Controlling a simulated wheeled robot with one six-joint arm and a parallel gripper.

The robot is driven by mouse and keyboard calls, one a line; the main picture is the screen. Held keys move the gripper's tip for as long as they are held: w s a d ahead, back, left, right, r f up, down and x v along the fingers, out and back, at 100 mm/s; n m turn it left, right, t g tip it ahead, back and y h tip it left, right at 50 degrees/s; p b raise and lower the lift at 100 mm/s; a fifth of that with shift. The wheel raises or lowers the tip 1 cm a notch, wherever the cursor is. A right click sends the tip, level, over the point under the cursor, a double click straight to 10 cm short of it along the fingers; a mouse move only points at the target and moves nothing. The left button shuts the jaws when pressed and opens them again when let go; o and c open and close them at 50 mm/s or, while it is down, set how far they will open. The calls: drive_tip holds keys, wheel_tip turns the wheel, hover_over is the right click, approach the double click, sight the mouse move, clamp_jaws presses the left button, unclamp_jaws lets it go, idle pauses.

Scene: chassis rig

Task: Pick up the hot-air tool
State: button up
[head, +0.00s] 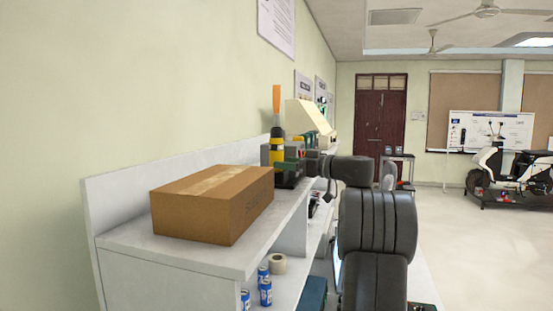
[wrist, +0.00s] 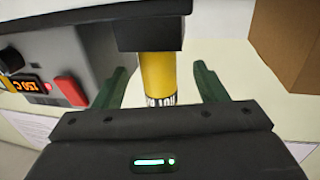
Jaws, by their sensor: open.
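The hot-air tool (head: 276,146) stands upright on the white bench by the wall, with a black and yellow body and an orange upper part. In the wrist view its yellow band (wrist: 159,78) with dark lettering lies between the two green fingers of my gripper (wrist: 162,84). The fingers are open, with a gap visible on both sides of the band. The rest of the tool's length is hidden behind my gripper's body in that view. In the head view my dark arm reaches in from the right, and the fingertips are hard to make out.
A grey station with an orange display and red switch (wrist: 71,91) stands close beside the tool. A cardboard box (head: 212,205) sits at the bench's near end and shows in the wrist view (wrist: 287,42). Blue cans (head: 264,288) and a tape roll (head: 278,264) are on the shelf below.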

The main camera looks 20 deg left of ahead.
drive_tip(key=a, duration=0.1)
drive_tip(key=a+p, duration=0.1)
drive_tip(key=a, duration=0.2)
drive_tip(key=shift+w+a, duration=0.35)
drive_tip(key=shift+w, duration=0.05)
drive_tip(key=shift+d, duration=0.15)
drive_tip(key=shift+c, duration=0.7)
drive_tip(key=c, duration=1.2)
drive_tip(key=shift+c, duration=0.2)
drive_tip(key=shift+r, duration=0.1)
